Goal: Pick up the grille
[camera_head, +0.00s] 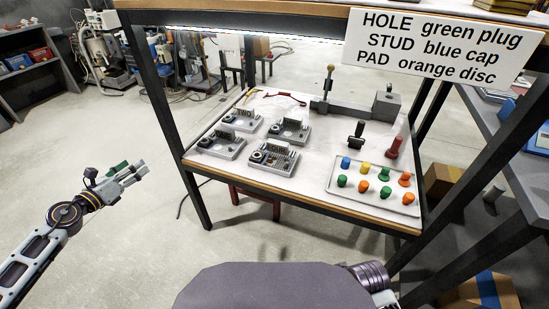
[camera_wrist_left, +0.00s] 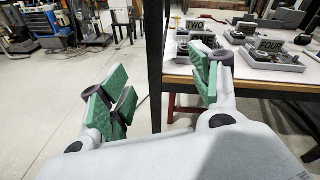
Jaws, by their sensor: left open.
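No part stands out clearly as the grille. Several small grey fixtures sit on the left half of the white worktable: one at the back left (camera_head: 239,121), one at the back right (camera_head: 289,131), one at the front left (camera_head: 221,144) and one at the front right (camera_head: 273,158). The front-right one shows a slotted area too small to make out. In the left wrist view, blocks lettered TWO (camera_wrist_left: 200,26) and FOUR (camera_wrist_left: 271,45) stand on fixtures. My left gripper (camera_head: 132,174), with green pads, is open and empty, left of the table and apart from it; its fingers (camera_wrist_left: 160,88) are spread. My right gripper is not visible.
A pale tray (camera_head: 372,205) of coloured pegs sits at the table's front right. Behind it are a dark-handled stamp (camera_head: 356,135), a red-handled one (camera_head: 393,148) and a grey lever press (camera_head: 350,108). Black posts frame the table; a sign (camera_head: 440,46) hangs above.

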